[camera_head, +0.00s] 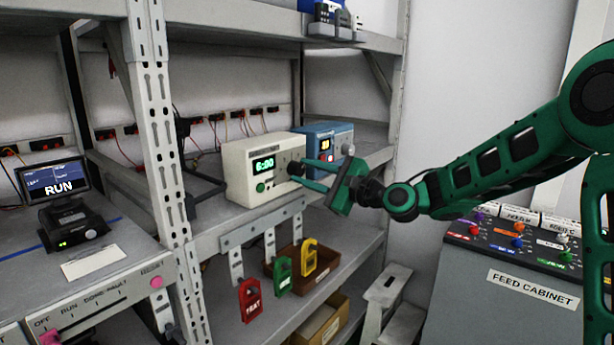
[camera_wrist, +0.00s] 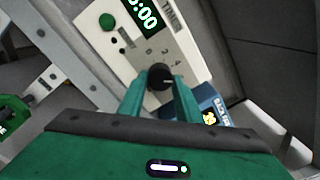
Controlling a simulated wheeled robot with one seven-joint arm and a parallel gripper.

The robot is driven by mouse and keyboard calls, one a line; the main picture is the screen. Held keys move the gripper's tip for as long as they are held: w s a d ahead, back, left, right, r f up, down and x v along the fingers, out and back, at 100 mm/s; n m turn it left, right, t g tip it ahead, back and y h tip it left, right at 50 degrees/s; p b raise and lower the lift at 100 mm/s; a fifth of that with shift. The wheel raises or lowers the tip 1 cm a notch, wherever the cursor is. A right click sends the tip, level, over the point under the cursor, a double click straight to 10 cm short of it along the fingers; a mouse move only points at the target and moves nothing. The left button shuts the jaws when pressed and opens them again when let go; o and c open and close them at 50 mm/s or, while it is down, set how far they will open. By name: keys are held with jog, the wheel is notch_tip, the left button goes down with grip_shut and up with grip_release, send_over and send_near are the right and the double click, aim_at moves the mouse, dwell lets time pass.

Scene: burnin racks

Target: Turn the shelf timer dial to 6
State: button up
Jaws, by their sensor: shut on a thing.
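The shelf timer (camera_head: 246,178) is a cream box on the middle shelf, with a green display that reads 6:00 and a green button. Its black dial (camera_wrist: 160,77) shows in the wrist view, with printed numbers around it. My gripper (camera_head: 304,176) reaches in from the right, and its two green fingers are shut on the dial; in the wrist view the fingers (camera_wrist: 160,90) lie on both sides of it. In the head view the fingers partly hide the dial. I cannot read the dial's pointer clearly.
A blue device (camera_head: 325,142) stands just right of the timer. Red, green and yellow tags (camera_head: 250,300) hang below the shelf edge. A rack upright (camera_head: 165,140) stands left of the timer. The feed cabinet (camera_head: 515,285) is at the lower right, below my arm.

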jog(key=shift+w+d+f, duration=0.2)
jog(key=shift+d+f, duration=0.05)
jog(key=o, duration=1)
jog(key=shift+o, duration=0.2)
jog(key=shift+s+a+r, duration=0.1)
jog(key=shift+a, duration=0.05)
jog(key=v, duration=1)
jog(key=shift+d, duration=0.35)
jog(key=shift+s, duration=0.15)
